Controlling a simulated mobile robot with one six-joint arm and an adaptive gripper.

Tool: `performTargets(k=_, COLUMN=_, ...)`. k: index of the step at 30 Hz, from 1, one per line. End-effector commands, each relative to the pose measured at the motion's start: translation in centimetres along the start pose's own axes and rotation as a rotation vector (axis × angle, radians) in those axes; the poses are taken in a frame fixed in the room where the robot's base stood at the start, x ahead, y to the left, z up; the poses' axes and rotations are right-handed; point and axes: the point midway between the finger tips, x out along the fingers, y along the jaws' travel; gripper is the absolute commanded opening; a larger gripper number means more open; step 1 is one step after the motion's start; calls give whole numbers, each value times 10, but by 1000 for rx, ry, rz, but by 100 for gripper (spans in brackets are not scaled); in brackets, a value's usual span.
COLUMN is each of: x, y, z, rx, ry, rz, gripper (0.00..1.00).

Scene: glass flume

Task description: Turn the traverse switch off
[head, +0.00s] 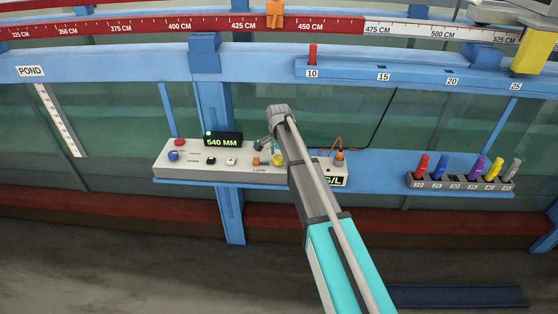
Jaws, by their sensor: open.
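A white control panel (195,171) sits on a blue shelf in front of the flume glass. It carries a red button (179,142), a blue knob (173,156), a black switch (211,160), a white switch (231,161), and orange and yellow controls (279,160) at its right. The labels are too small to read, so I cannot tell which is the traverse switch. My gripper (263,144) is open and seems empty, above the right part of the panel.
A display (222,140) reads 540 MM beside a lit green lamp. An orange-topped probe with a cable (339,157) stands right of my arm. A rack (455,183) holds several coloured pens or tubes. A red peg (312,55) stands on the blue rail above.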

Motion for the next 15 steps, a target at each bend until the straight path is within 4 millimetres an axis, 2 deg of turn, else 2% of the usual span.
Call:
performTargets(k=11, x=1, y=0, z=0, rx=0, ry=0, rz=0, gripper=93)
performTargets(k=15, x=1, y=0, z=0, rx=0, ry=0, rz=0, gripper=67)
